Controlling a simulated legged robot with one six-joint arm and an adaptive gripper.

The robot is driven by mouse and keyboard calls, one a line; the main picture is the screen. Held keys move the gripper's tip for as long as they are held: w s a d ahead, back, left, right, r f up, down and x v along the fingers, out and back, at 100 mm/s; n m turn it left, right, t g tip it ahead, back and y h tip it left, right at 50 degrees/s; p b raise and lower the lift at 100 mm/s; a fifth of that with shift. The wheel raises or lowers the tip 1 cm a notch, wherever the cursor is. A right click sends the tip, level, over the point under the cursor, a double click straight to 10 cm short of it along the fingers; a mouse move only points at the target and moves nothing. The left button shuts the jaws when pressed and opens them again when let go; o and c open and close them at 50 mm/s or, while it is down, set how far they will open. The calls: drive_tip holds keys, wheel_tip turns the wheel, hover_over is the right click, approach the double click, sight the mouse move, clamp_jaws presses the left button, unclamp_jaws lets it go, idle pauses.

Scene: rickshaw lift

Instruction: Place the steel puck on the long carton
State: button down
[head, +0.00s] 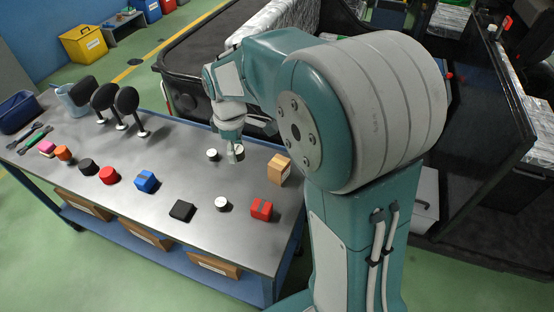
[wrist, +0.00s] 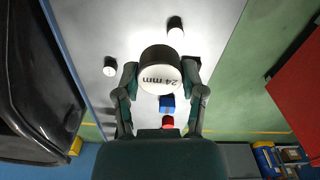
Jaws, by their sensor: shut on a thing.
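My gripper (head: 234,149) is over the right part of the workbench in the head view. In the wrist view my gripper (wrist: 160,75) is shut on a round piece with a pale face marked "24 mm" and a dark side, which I take for the steel puck (wrist: 160,80). In the head view the held puck (head: 239,152) is small and partly hidden by the fingers. A tan carton (head: 279,169) stands on the bench to the right of my gripper. I cannot tell whether it is the long carton. It is not seen in the wrist view.
Two other pale-topped round pieces (head: 212,155) (head: 222,203) stand near the gripper. A red block (head: 261,209), a black block (head: 182,210) and a blue block (head: 147,181) are on the workbench (head: 110,145). Dark paddle-like stands (head: 126,100) are farther left. Brown boxes (head: 143,233) lie on the lower shelf.

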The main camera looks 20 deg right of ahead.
drive_tip(key=w+d+f, duration=0.2)
drive_tip(key=d+f, duration=0.1)
drive_tip(key=d, duration=0.6)
hover_over(278, 161)
drive_tip(key=a, duration=0.1)
drive_tip(key=f, duration=0.4)
drive_tip(key=shift+s+f, duration=0.25)
drive_tip(key=shift+s, duration=0.1)
drive_tip(key=shift+w+f, duration=0.2)
drive_tip(key=shift+f, duration=0.3)
drive_tip(key=f, duration=0.2)
drive_tip(key=d+f, duration=0.1)
drive_tip(key=f, duration=0.1)
drive_tip(key=shift+w+d, duration=0.1)
drive_tip(key=shift+d, duration=0.05)
drive_tip(key=shift+c, duration=0.9)
unclamp_jaws()
drive_tip(key=shift+a, duration=0.3)
drive_tip(key=shift+d, duration=0.15)
